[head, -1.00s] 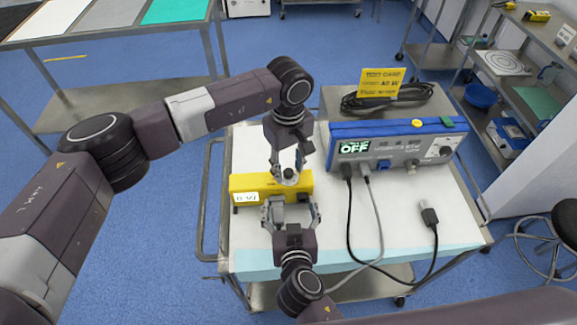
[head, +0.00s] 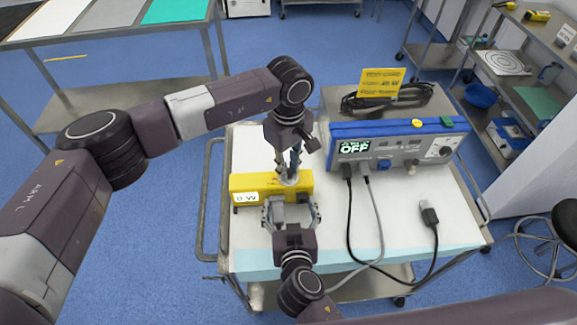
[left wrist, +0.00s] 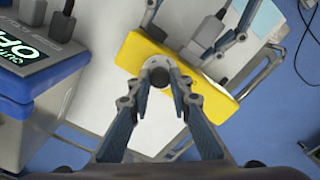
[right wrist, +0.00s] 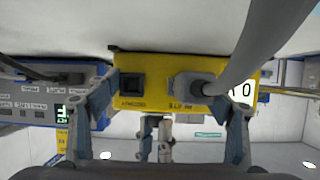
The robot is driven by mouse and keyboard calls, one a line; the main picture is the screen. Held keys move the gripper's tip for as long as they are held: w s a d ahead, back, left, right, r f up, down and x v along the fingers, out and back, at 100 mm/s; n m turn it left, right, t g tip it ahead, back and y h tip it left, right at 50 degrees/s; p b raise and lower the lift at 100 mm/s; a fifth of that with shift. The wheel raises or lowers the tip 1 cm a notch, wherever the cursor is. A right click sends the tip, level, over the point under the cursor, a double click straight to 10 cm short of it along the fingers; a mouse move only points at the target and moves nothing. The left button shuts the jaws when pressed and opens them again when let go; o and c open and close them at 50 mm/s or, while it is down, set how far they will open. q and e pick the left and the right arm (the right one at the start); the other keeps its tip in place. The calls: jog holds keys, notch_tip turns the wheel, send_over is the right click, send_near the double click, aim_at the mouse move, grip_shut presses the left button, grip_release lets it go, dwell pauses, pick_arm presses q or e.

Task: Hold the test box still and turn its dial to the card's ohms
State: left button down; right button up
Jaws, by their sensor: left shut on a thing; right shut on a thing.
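The yellow test box (head: 262,182) lies on the cart's white top, with a small display reading about "0 W". Its round grey dial (left wrist: 157,73) is on the upper face. My left gripper (head: 292,172) comes down from above, its fingertips shut on the dial. My right gripper (head: 291,212) is at the near side, its fingers spread wide and shut on the box; they also show in the right wrist view (right wrist: 168,105), either side of a dark socket and a grey plug.
The blue-and-grey unit (head: 395,148) reads "OFF" and stands right of the box. Black and grey cables run from it over the cart, with a loose plug (head: 429,214) at the right. The cart top (head: 325,220) is clear between the box and these cables.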

pick_arm(q)
jog(key=n, duration=2.2)
jog(key=shift+n, duration=0.3)
jog(key=n, duration=0.3)
jog(key=shift+n, duration=2)
jog(key=shift+w, duration=0.1)
